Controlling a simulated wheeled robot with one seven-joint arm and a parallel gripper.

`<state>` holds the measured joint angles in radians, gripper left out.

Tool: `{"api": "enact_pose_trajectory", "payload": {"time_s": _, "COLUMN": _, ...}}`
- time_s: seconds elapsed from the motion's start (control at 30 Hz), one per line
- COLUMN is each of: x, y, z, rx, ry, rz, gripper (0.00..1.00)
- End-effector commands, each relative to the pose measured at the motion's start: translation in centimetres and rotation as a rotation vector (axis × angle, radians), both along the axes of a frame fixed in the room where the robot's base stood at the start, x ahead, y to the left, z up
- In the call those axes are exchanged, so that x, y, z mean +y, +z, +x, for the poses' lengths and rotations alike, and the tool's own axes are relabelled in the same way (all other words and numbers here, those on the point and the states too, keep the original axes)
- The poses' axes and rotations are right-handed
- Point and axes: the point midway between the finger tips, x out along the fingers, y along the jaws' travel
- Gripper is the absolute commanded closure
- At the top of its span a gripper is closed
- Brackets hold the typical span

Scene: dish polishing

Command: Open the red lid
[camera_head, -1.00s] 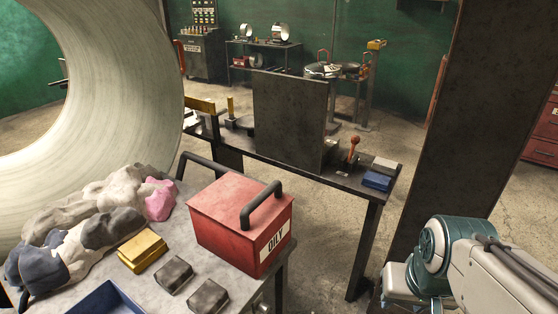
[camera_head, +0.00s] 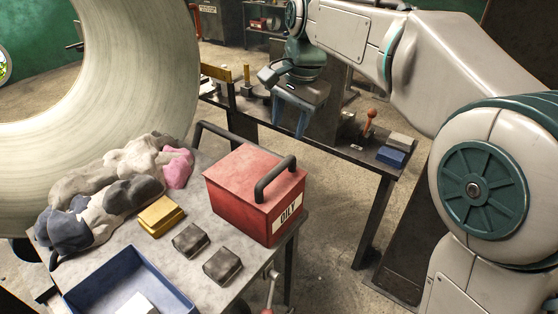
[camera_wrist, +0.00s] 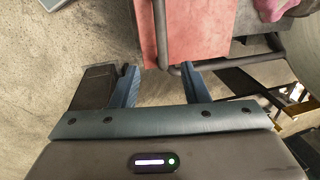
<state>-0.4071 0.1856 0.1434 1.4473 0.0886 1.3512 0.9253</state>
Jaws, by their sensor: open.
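A red box labelled OILY (camera_head: 270,222) stands on the grey cart top, with its red lid (camera_head: 235,172) shut. A dark bent handle (camera_head: 274,175) rises from the lid. My gripper (camera_head: 289,122) is open and empty, fingers pointing down, beyond the box and to its upper right in the head view. In the wrist view the red lid (camera_wrist: 195,25) is at the top centre, ahead of my open fingertips (camera_wrist: 160,70). A dark bar (camera_wrist: 160,35) crosses the red surface near the fingertips; whether they touch it I cannot tell.
Rags (camera_head: 110,190), a yellow block (camera_head: 161,216), dark blocks (camera_head: 191,240) and a blue tray (camera_head: 95,292) share the cart. A dark cart rail (camera_head: 215,130) runs behind the box. A bench (camera_head: 330,150) stands behind, and a large pale ring (camera_head: 165,60) is at left.

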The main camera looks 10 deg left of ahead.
Motion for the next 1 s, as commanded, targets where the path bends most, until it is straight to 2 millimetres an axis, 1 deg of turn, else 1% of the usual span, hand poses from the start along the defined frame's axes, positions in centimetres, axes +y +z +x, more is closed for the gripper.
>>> {"api": "enact_pose_trajectory", "payload": {"time_s": 0.07, "x": 0.4, "y": -0.3, "z": 0.1, "rx": 0.005, "ry": -0.002, "rz": 0.001, "gripper": 0.59}}
{"api": "enact_pose_trajectory", "payload": {"time_s": 0.17, "x": 0.6, "y": -1.5, "z": 0.1, "rx": 0.007, "ry": -0.003, "rz": 0.000, "gripper": 0.59}}
{"api": "enact_pose_trajectory", "payload": {"time_s": 0.27, "x": 0.9, "y": -3.2, "z": 0.2, "rx": 0.007, "ry": -0.002, "rz": 0.000, "gripper": 0.59}}
{"api": "enact_pose_trajectory", "payload": {"time_s": 0.5, "x": 1.8, "y": -8.3, "z": 0.6, "rx": 0.007, "ry": -0.002, "rz": 0.000, "gripper": 0.59}}
{"api": "enact_pose_trajectory", "payload": {"time_s": 0.6, "x": 2.1, "y": -10.2, "z": 0.8, "rx": 0.007, "ry": -0.002, "rz": 0.001, "gripper": 0.59}}
{"api": "enact_pose_trajectory", "payload": {"time_s": 0.7, "x": 2.4, "y": -11.6, "z": 0.9, "rx": 0.006, "ry": -0.002, "rz": 0.000, "gripper": 0.59}}
{"api": "enact_pose_trajectory", "payload": {"time_s": 0.83, "x": 2.6, "y": -12.8, "z": 1.0, "rx": 0.005, "ry": -0.002, "rz": 0.001, "gripper": 0.59}}
{"api": "enact_pose_trajectory", "payload": {"time_s": 1.0, "x": 2.8, "y": -13.4, "z": 1.0, "rx": 0.003, "ry": -0.002, "rz": 0.002, "gripper": 0.59}}
